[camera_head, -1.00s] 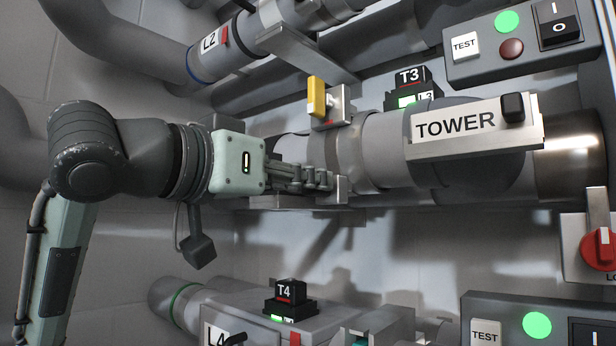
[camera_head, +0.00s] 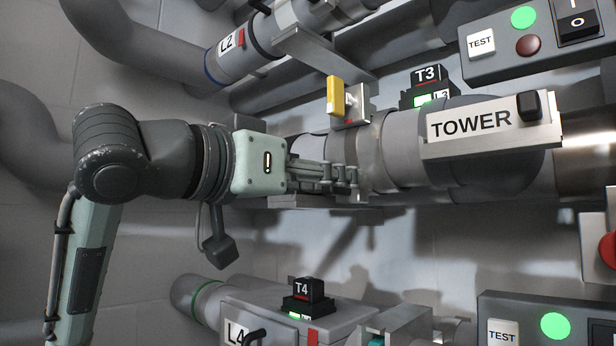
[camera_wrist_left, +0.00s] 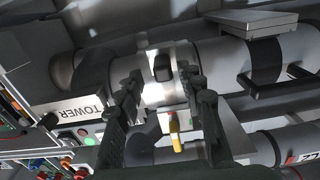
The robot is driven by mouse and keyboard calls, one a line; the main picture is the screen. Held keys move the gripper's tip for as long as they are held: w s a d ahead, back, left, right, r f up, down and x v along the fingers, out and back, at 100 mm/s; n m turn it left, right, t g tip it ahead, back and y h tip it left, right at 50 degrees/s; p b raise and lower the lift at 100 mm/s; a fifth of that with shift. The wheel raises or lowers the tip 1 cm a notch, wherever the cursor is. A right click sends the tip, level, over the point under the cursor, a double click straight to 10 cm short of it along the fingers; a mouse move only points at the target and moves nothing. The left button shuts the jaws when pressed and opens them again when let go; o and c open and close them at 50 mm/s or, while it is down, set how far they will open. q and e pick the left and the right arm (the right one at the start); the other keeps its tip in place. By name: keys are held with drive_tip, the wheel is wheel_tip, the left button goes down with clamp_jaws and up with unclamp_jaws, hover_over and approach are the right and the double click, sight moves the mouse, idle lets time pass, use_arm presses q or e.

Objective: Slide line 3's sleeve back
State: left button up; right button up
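Line 3's thick grey pipe (camera_head: 405,150) runs across the head view, under the TOWER plate (camera_head: 470,123) and the T3 block (camera_head: 427,78) with its L3 tag. A paler grey band (camera_head: 370,155), which may be the sleeve, is around it left of the plate. My left gripper (camera_head: 348,178) is at the pipe's lower side, beside this band. In the left wrist view its fingers (camera_wrist_left: 165,78) stand apart, with the pale band (camera_wrist_left: 155,92) and a dark knob (camera_wrist_left: 162,68) showing between them. Contact cannot be told. My right gripper is not in view.
A yellow lever (camera_head: 336,96) stands just above the left gripper. The L2 pipe (camera_head: 230,50) runs above, and the T4 block (camera_head: 302,290) sits below. Switch panels (camera_head: 535,42) are at the right. There is open space between lines 3 and 4.

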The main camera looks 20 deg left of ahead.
use_arm(q)
drive_tip(key=v, duration=1.1)
drive_tip(key=shift+s, duration=0.35)
